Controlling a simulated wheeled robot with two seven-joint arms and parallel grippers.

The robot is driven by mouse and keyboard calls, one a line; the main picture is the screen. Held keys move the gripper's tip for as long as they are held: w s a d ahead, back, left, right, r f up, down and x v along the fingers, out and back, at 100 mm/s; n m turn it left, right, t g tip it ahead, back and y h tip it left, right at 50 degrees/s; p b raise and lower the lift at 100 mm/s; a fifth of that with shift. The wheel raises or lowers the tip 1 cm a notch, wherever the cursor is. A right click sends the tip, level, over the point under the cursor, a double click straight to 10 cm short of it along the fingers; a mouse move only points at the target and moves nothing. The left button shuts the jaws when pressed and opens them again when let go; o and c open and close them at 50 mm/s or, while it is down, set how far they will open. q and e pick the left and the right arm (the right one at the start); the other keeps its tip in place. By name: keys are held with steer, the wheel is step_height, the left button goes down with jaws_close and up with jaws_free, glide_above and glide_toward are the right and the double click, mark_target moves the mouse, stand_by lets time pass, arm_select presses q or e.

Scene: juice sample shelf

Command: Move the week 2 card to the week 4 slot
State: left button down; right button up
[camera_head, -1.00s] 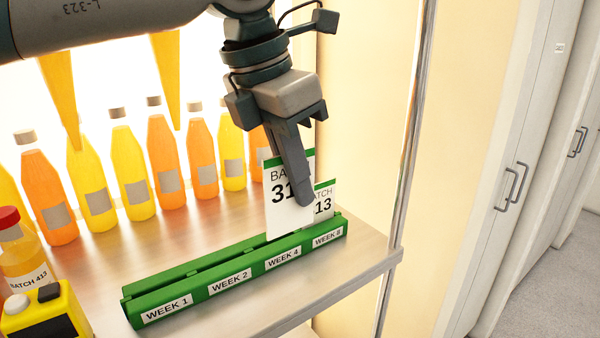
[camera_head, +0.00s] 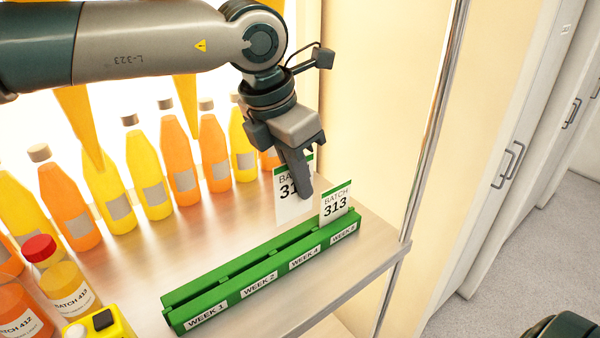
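The green card rack (camera_head: 235,282) stands on the shelf with slots labelled week 1, week 2, week 4 and week 8 on its front. A white card with a green top edge (camera_head: 286,208) is in my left gripper (camera_head: 302,188). A finger covers part of its print, leaving "BA" and "31" readable. The card is upright and its lower edge is clear of the rack, above and behind the week 4 area. A second card, batch 313 (camera_head: 336,205), stands in the week 8 slot. The week 1, week 2 and week 4 slots show no card. My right gripper is not in view.
Several orange and yellow bottles (camera_head: 180,165) stand in a row behind the rack. A metal post (camera_head: 435,120) rises at the shelf's right edge.

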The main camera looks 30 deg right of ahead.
mark_target(300, 214)
arm_select(q)
steer(key=shift+f, duration=0.25)
steer(key=shift+f+b, duration=0.5)
steer(key=shift+f, duration=1.55)
steer(key=shift+b, duration=1.15)
steer(key=shift+f+b, duration=1.25)
steer(key=shift+b, duration=0.15)
steer(key=shift+b, duration=0.5)
stand_by(0.7)
steer(key=shift+f+b, duration=0.7)
steer(key=shift+b, duration=0.15)
stand_by(0.3)
steer(key=c, duration=1.9)
jaws_free()
steer(key=shift+c, duration=0.2)
